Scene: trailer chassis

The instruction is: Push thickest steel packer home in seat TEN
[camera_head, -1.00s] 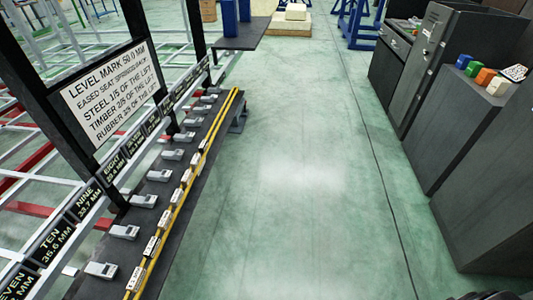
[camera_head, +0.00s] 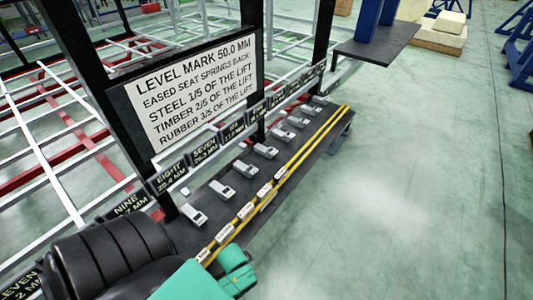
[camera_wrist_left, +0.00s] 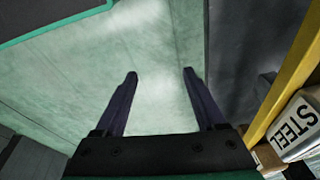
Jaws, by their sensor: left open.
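My left gripper (camera_wrist_left: 160,73) is open in the left wrist view, with only green floor between its fingers. In the head view my black and teal left arm covers the lower left, and its fingertips cannot be made out. The TEN plate and its seat do not show; the arm lies across that stretch of the bench. A pale block marked STEEL (camera_wrist_left: 296,128) lies right of the gripper in the wrist view, apart from the fingers. Its thickness cannot be judged. My right gripper is not in view.
The dark bench (camera_head: 325,127) carries a row of grey seat pieces (camera_head: 193,215) and small labelled blocks (camera_head: 225,233) along yellow rails (camera_head: 310,144). A sign (camera_head: 195,92) on black posts stands behind. NINE (camera_head: 130,204) and EIGHT (camera_head: 167,180) plates show.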

